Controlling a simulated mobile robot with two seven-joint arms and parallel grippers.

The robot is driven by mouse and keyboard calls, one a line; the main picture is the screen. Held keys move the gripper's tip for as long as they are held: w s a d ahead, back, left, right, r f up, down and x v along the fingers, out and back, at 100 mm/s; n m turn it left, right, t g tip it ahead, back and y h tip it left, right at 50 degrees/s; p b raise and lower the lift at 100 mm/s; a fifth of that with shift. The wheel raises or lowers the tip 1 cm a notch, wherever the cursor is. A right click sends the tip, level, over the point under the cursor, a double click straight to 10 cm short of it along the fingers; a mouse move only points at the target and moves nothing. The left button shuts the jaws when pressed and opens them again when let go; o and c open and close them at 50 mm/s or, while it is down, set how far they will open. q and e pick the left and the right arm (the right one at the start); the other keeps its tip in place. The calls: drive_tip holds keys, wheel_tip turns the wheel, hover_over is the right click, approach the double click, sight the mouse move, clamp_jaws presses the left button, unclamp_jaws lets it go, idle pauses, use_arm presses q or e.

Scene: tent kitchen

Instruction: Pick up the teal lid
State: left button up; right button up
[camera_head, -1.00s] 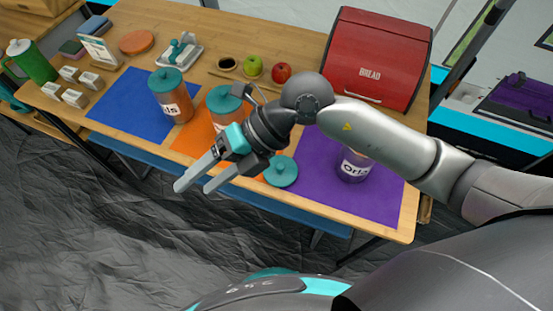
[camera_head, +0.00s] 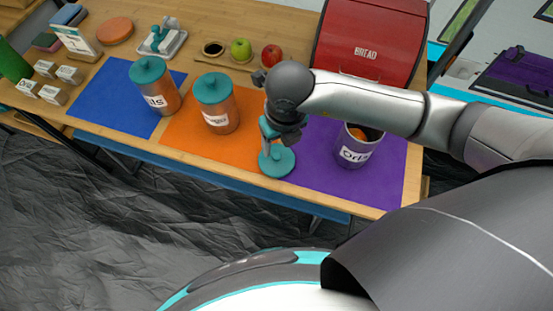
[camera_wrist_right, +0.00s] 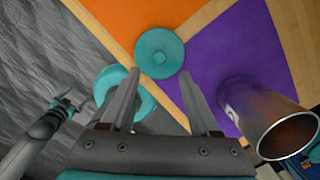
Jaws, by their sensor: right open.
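The loose teal lid (camera_head: 277,161) lies flat near the table's front edge, between the orange and purple mats. In the right wrist view the lid (camera_wrist_right: 159,53) shows whole, with its round knob up. My right gripper (camera_head: 268,130) is above the lid, pointing down, its fingers largely hidden in the head view. In the wrist view the right gripper (camera_wrist_right: 160,79) is open and empty, with the lid beyond its fingertips. A purple canister (camera_head: 352,151) without a lid stands on the purple mat, with something orange inside. My left gripper (camera_wrist_right: 68,108) shows small at the wrist view's left.
Two orange canisters with teal lids stand left, one on the blue mat (camera_head: 100,104), one on the orange mat (camera_head: 190,137). A red bread box (camera_head: 368,50) stands behind my right arm.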

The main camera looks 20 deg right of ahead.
sight(277, 155)
drive_tip(key=f, duration=0.2)
drive_tip(key=f+b, duration=0.1)
drive_tip(key=f, duration=0.1)
drive_tip(key=w+f, duration=0.1)
drive_tip(key=f, duration=0.1)
drive_tip(key=shift+a+f, duration=0.15)
drive_tip(key=shift+f, duration=0.2)
clamp_jaws()
idle(0.3)
